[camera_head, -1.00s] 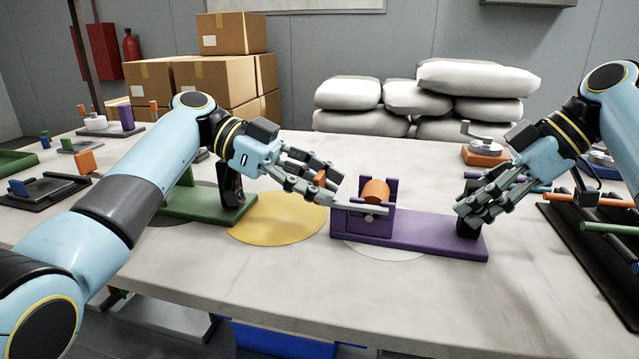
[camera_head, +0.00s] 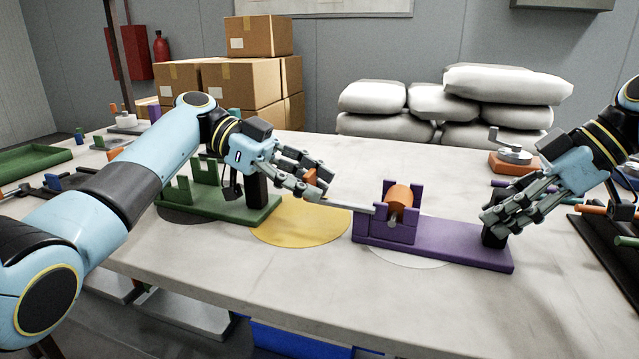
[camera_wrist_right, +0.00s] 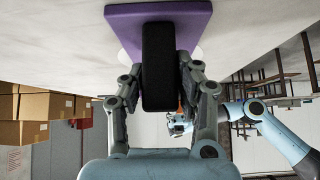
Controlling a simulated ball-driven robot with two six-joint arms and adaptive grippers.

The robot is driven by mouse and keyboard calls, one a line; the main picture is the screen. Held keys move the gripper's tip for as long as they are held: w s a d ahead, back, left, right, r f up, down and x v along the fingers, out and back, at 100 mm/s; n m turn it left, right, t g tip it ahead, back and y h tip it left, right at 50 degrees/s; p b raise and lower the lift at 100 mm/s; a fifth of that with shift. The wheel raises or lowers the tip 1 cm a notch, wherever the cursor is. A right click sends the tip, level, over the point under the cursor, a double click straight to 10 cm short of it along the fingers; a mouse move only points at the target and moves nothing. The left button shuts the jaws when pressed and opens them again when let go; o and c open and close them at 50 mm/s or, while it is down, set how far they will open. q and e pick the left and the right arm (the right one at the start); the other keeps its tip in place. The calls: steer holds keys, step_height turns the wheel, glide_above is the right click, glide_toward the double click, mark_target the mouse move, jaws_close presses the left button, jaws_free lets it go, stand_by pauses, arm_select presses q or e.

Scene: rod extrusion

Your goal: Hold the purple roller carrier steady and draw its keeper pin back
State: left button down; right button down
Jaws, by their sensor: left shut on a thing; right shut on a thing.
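The purple roller carrier (camera_head: 450,241) stands on the table with an orange roller (camera_head: 399,198) between its uprights at the left end. A black grip post (camera_head: 493,232) rises at its right end. My right gripper (camera_head: 497,218) is shut on this post; in the right wrist view the fingers (camera_wrist_right: 160,92) flank the black post (camera_wrist_right: 158,65). The keeper pin (camera_head: 346,205) is a grey bar reaching left from the carrier's uprights, with an orange grip (camera_head: 311,177) at its outer end. My left gripper (camera_head: 314,186) is shut on that grip; its fingers partly hide it.
A green carrier (camera_head: 225,208) with a black post stands on the left, behind my left forearm. A yellow disc (camera_head: 300,225) lies beneath the left gripper. An orange-based crank device (camera_head: 512,160) and a dark rack with coloured rods (camera_head: 610,228) are at the right. The front table is clear.

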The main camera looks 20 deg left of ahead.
arm_select(q)
steer(key=shift+a, duration=0.1)
arm_select(e)
steer(key=shift+d, duration=0.2)
arm_select(q)
steer(key=c, duration=0.9)
jaws_free()
arm_select(e)
steer(key=shift+a, duration=0.1)
arm_select(q)
steer(key=v, duration=0.7)
steer(key=shift+a+r, duration=0.1)
steer(key=shift+a, duration=0.1)
arm_select(e)
steer(key=c, duration=0.9)
jaws_free()
steer(key=shift+o, duration=0.4)
